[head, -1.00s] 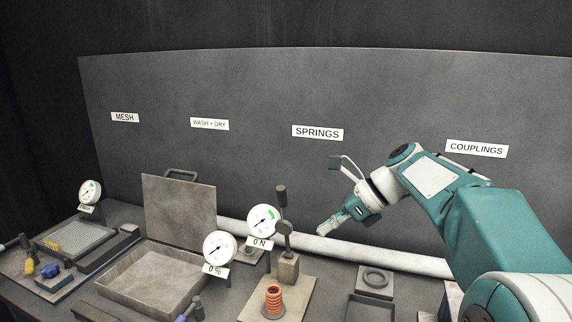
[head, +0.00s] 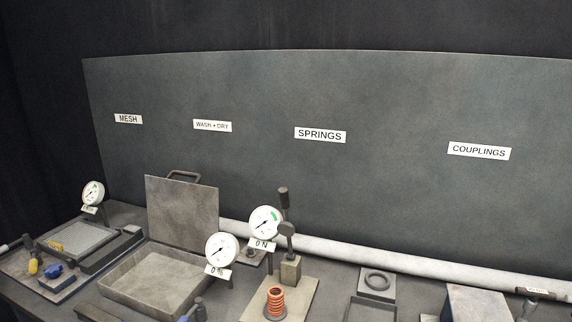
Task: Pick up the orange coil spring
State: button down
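The orange coil spring (head: 275,301) stands upright on a dark round seat on a tan base plate (head: 308,291), near the bottom middle of the head view. A small block with a dark lever (head: 287,228) stands on the same plate just behind it. My gripper and arm are out of the picture.
A dial reading 0 N (head: 265,222) stands behind the spring, and a second dial (head: 221,249) is to its left. An open metal tray (head: 128,292) lies further left. A ring on a square block (head: 377,281) sits to the right. A pale pipe (head: 350,256) runs along the back.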

aim_at(275, 292)
jog(key=i+j, duration=0.1)
jog(key=j, duration=0.3)
jog(key=i+j, duration=0.1)
jog(key=j, duration=0.3)
jog(key=i+j+z, duration=0.1)
jog(key=j, duration=0.35)
jog(key=i+j, duration=0.1)
jog(key=j, duration=0.3)
